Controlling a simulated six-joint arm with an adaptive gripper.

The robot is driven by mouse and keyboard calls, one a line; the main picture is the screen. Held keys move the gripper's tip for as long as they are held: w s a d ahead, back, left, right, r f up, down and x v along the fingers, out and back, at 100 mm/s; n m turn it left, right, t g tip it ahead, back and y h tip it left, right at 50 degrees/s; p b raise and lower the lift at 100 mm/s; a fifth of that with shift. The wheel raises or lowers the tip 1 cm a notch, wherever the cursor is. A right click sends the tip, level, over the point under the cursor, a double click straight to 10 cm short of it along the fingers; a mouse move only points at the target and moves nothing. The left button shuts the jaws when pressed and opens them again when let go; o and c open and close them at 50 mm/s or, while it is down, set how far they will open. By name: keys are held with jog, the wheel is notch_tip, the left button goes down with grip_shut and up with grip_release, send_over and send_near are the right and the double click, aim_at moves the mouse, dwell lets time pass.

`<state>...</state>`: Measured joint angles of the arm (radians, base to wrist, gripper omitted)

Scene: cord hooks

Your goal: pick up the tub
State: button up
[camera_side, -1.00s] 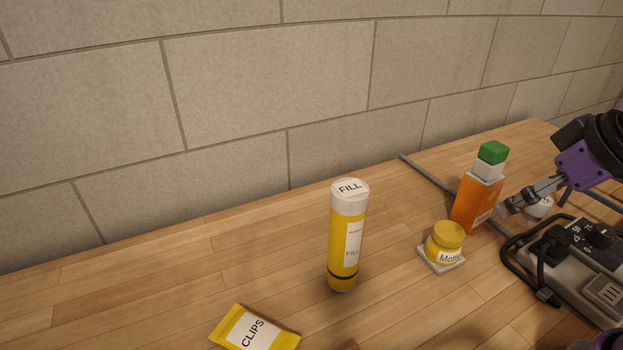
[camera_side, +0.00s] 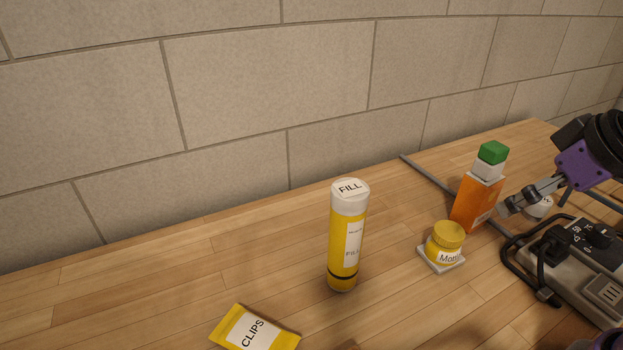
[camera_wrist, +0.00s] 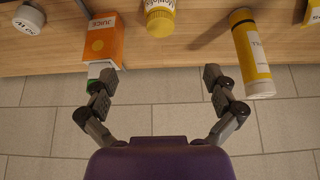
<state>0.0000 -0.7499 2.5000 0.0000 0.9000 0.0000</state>
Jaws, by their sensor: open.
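A small yellow tub (camera_side: 445,242) with a ribbed yellow lid and a white label stands upright on a small pale square pad in the side view. It also shows at the top middle of the wrist view (camera_wrist: 160,18). A low white round tub (camera_side: 540,207) sits behind my gripper in the side view, partly hidden, and at the top left of the wrist view (camera_wrist: 29,19). My gripper (camera_side: 520,201) is open and empty, apart from both tubs. In the wrist view my fingers (camera_wrist: 160,82) are spread wide, with the yellow tub ahead, between their lines.
An orange carton (camera_side: 476,203) with a green cap stands near my fingers. A tall yellow FILL tube (camera_side: 345,238) stands mid-table, and a yellow CLIPS packet (camera_side: 255,329) lies at the front. A power strip (camera_side: 583,265) with a black cord lies right. The table's left side is clear.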

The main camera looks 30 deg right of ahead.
jog(key=n+g, duration=0.1)
jog(key=g, duration=0.4)
send_near(451, 229)
jog(key=shift+s+f, duration=0.35)
jog(key=shift+s, duration=0.15)
jog(key=shift+n+g, duration=0.3)
jog(key=shift+n, duration=0.1)
jog(key=f, duration=0.2)
jog(key=w+f, duration=0.1)
jog(key=f, duration=0.3)
jog(key=shift+w+f, duration=0.25)
jog(key=shift+f, duration=0.15)
jog(key=f, duration=0.6)
jog(key=shift+s+a, duration=0.15)
jog(key=shift+a, duration=0.05)
jog(key=c, duration=1.2)
